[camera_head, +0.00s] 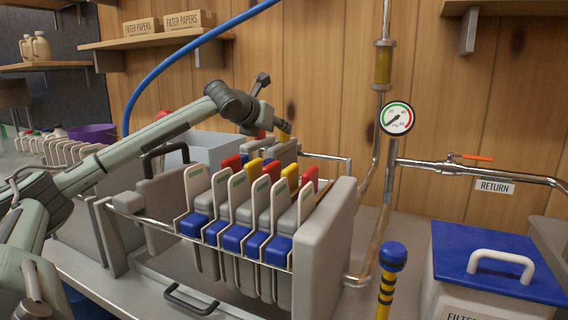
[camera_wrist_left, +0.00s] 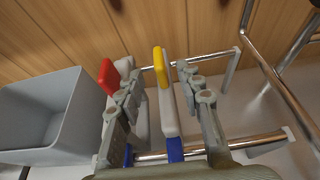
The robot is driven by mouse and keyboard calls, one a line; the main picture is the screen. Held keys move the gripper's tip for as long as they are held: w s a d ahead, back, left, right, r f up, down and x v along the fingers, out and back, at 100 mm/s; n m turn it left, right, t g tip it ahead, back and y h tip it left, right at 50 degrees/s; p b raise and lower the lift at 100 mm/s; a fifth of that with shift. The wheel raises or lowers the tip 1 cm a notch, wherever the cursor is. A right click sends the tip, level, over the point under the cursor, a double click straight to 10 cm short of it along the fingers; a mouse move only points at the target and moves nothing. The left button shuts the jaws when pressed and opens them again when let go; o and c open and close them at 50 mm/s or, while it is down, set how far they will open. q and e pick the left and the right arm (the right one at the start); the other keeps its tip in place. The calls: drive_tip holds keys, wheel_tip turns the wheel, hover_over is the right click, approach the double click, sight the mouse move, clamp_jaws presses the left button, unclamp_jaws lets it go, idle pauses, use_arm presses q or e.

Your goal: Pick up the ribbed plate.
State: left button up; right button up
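My left gripper (camera_head: 272,136) is over a small rack behind the filter press. It also shows in the left wrist view (camera_wrist_left: 155,75), with its fingers spread apart. Between them stands a pale plate (camera_wrist_left: 168,110) with a yellow tab and a blue foot; whether the fingers touch it I cannot tell. A grey plate (camera_wrist_left: 140,122) with a red tab (camera_wrist_left: 108,77) stands to its left, partly behind the left finger. No ribs are clear on either face, so I cannot tell which is the ribbed plate. My right gripper is not in view.
The filter press (camera_head: 325,245) holds several plates with blue, red and yellow parts in front of the rack. A grey bin (camera_wrist_left: 45,110) stands left of the rack. Metal rails (camera_wrist_left: 265,142) and pipes (camera_head: 388,190) lie to the right. A blue-lidded box (camera_head: 450,250) stands front right.

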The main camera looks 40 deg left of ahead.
use_arm(q)
drive_tip(key=shift+x, duration=1.25)
clamp_jaws()
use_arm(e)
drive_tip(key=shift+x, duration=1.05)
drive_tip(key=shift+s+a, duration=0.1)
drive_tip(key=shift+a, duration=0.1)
use_arm(q)
drive_tip(key=shift+a+r, duration=0.1)
drive_tip(key=shift+r, duration=0.1)
